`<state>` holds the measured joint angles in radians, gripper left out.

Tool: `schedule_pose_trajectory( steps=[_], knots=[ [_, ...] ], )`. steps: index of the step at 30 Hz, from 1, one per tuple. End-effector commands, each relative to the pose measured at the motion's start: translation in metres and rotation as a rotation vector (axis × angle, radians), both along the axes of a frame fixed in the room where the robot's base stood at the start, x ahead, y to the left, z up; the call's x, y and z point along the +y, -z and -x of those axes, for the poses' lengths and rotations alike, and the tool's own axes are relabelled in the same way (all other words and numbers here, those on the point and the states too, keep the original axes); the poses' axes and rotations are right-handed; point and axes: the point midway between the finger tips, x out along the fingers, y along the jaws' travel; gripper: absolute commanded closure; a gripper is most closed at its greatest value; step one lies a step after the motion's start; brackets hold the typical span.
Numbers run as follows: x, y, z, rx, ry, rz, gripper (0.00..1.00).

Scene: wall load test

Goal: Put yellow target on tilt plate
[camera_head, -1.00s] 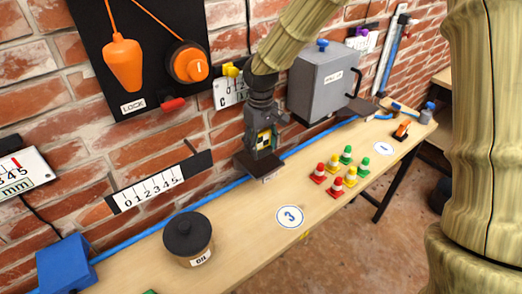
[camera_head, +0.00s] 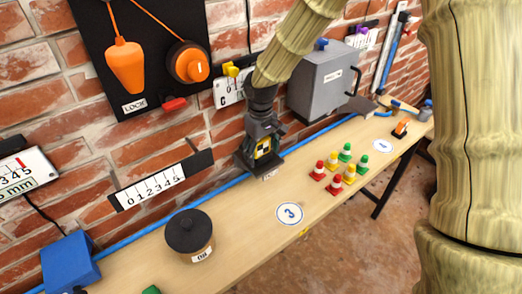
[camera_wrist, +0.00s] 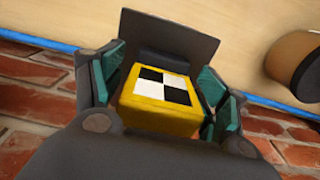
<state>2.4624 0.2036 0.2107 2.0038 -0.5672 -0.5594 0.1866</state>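The yellow target (camera_wrist: 160,98) is a yellow block with a black-and-white checkered face. The tilt plate (camera_head: 258,166) is a dark flat plate at the back of the bench, directly under my gripper. In the wrist view the plate (camera_wrist: 178,38) shows just beyond the block. Whether the block's underside touches the plate is hidden.
A jar with a dark lid (camera_head: 189,231) stands to the left on the wooden bench (camera_head: 240,215). Several small red, yellow and green cones (camera_head: 333,162) stand to the right. A grey box (camera_head: 322,80) hangs on the brick wall close behind. A blue pipe (camera_head: 225,188) runs along the wall.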

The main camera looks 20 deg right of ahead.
Motion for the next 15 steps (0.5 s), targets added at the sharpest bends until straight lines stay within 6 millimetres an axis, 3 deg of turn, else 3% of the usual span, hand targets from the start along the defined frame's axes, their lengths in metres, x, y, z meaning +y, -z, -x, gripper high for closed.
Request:
schedule_pose_trajectory(
  steps=[8, 15],
  knots=[
    [0.0, -0.002, 0.0, 0.0, 0.0, 0.0, 0.26],
    [0.0, -0.021, -0.001, -0.003, 0.001, -0.001, 0.26]
  ],
)
